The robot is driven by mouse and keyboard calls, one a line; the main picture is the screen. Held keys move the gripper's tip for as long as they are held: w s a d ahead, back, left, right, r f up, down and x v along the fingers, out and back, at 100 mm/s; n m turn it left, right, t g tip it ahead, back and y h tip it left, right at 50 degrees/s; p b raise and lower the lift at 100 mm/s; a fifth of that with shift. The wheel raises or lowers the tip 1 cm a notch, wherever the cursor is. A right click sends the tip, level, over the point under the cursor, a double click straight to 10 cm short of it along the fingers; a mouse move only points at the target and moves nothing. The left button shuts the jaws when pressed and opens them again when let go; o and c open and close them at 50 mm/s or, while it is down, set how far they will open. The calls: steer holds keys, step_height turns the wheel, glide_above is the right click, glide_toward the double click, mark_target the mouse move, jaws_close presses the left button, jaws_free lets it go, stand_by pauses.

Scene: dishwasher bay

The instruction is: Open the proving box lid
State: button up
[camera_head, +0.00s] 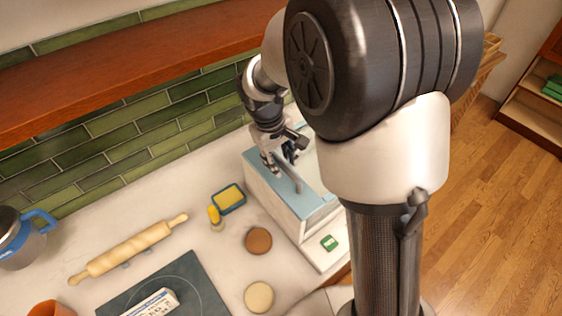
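The proving box (268,203) is a white box with a light blue lid (315,206) on the counter, right of the middle of the view. The lid lies flat on the box and looks shut. A grey bar-like handle (297,184) stands on the lid. My gripper (283,163) points down over the back part of the lid, close to the handle. I cannot tell whether it touches the handle or how far its fingers are apart. My arm hides the right side of the box.
Left of the box are a blue-rimmed yellow sponge tray (229,199), two round discs (258,241), a rolling pin (130,249), a dark hob (190,283) and a blue-handled pot (22,243). A wooden shelf (120,72) overhangs the counter's back.

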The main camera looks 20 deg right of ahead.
steer(key=shift+f, duration=0.35)
steer(key=shift+c, duration=0.4)
jaws_close()
